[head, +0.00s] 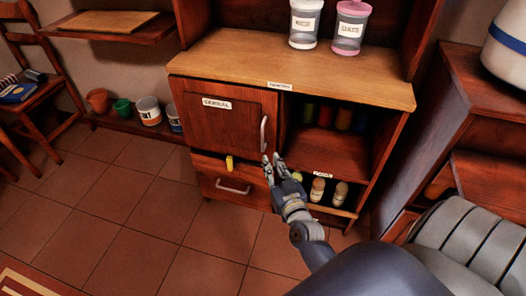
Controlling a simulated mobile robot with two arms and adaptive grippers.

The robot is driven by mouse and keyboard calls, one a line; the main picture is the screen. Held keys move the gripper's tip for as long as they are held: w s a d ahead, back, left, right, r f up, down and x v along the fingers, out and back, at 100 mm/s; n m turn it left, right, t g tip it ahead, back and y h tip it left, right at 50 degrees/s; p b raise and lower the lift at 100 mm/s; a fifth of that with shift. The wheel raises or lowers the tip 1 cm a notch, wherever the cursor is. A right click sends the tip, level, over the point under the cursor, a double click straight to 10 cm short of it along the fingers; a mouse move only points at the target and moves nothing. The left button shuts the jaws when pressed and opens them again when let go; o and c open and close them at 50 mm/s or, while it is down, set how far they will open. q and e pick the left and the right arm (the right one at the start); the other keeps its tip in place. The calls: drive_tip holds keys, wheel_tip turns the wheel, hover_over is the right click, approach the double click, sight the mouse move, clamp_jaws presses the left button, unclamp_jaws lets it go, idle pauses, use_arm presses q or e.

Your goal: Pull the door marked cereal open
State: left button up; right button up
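The cereal door (215,130) is a dark wood panel on the left of the low cabinet, with a white label reading CEREAL (217,103). It looks closed, flush with the cabinet front. Its upright metal handle (264,133) is near the door's right edge. My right gripper (272,157) is just below the handle's lower end, its two fingertips slightly apart and pointing up toward it. Nothing shows between the fingers. I cannot tell whether a fingertip touches the handle or door. My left gripper is not in view.
Right of the door is an open shelf (335,150) with jars, and bottles below. A drawer (232,185) with a yellow tag (229,163) lies under the door. Two canisters (350,25) stand on the countertop (240,62). Pots and mugs (123,108) sit left. The tiled floor (130,220) in front is clear.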

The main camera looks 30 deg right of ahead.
sight(263, 140)
use_arm(q)
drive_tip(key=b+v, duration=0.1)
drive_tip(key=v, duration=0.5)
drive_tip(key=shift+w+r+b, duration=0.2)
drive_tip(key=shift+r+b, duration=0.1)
drive_tip(key=shift+b, duration=0.1)
use_arm(e)
drive_tip(key=x, duration=0.7)
drive_tip(key=r+x, duration=0.1)
drive_tip(key=x, duration=0.3)
drive_tip(key=shift+d+r, duration=0.1)
drive_tip(key=shift+d, duration=0.1)
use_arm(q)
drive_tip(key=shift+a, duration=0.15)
use_arm(e)
clamp_jaws()
